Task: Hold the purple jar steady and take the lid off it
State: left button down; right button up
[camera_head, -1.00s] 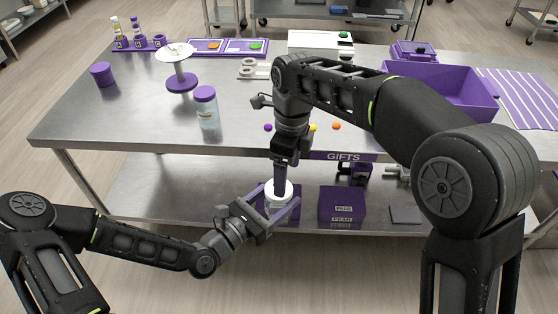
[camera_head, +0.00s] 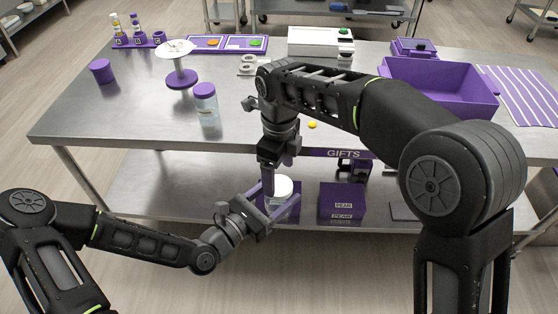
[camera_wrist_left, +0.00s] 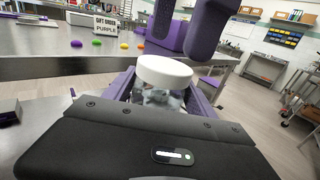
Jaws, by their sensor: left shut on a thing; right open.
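A clear jar (camera_wrist_left: 158,98) with a white lid (camera_wrist_left: 165,71) is held upright between the purple fingers of my left gripper (camera_head: 274,208), in front of the table. The white lid sits on the jar and also shows in the head view (camera_head: 284,186). The jar's contents are hard to make out. My right gripper (camera_head: 268,183) points down close beside and above the lid. Its two purple fingers show apart above and behind the lid in the left wrist view (camera_wrist_left: 186,32), with nothing between them. Another clear jar with a purple lid (camera_head: 205,90) stands on the table.
The steel table (camera_head: 110,125) has a clear front left area. A white-topped stand (camera_head: 178,65), a purple cup (camera_head: 102,71) and a purple bin (camera_head: 440,88) stand on it. Purple boxes (camera_head: 341,200) sit on the lower shelf. A yellow gummy (camera_head: 312,125) lies near the front edge.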

aim_at(279, 185)
jog(key=shift+f, duration=1.85)
